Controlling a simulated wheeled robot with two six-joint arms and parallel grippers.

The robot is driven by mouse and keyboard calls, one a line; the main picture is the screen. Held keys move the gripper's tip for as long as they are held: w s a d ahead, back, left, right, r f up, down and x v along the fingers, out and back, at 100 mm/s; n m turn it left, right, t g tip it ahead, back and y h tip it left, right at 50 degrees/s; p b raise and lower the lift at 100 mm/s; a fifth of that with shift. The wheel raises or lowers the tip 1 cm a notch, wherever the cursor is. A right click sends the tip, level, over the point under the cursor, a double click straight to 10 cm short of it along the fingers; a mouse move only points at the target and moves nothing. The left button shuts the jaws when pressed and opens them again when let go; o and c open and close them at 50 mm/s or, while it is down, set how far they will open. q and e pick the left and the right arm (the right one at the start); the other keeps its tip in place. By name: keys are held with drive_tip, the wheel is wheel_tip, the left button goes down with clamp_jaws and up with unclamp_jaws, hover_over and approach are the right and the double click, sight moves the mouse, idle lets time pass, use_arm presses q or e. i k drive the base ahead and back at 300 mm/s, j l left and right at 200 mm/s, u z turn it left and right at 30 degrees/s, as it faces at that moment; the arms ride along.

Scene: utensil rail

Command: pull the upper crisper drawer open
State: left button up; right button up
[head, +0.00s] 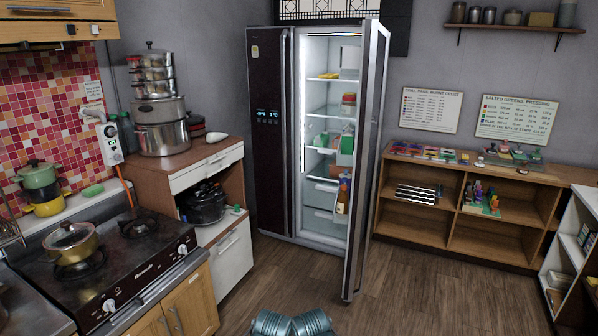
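The dark two-door refrigerator (272,140) stands against the back wall, with its right door (365,160) swung open toward me. Inside, below the shelves, the upper crisper drawer (319,195) is a pale, translucent front that looks pushed in. The lower drawer (322,226) sits beneath it. The open door and a bottle in its rack stand close to the right side of the drawers. Neither gripper shows; only two grey-blue ribbed parts, probably of my own arms, show at the bottom edge, well short of the refrigerator.
Wooden floor (235,300) is clear between me and the refrigerator. A cabinet (190,180) with stacked pots and a stove (100,255) stand on the left. A low wooden shelf (415,222) stands right of the open door, whose lower edge reaches into the room.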

sight(319, 188)
drive_tip(key=i, duration=3.55)
drive_tip(key=z, duration=0.3)
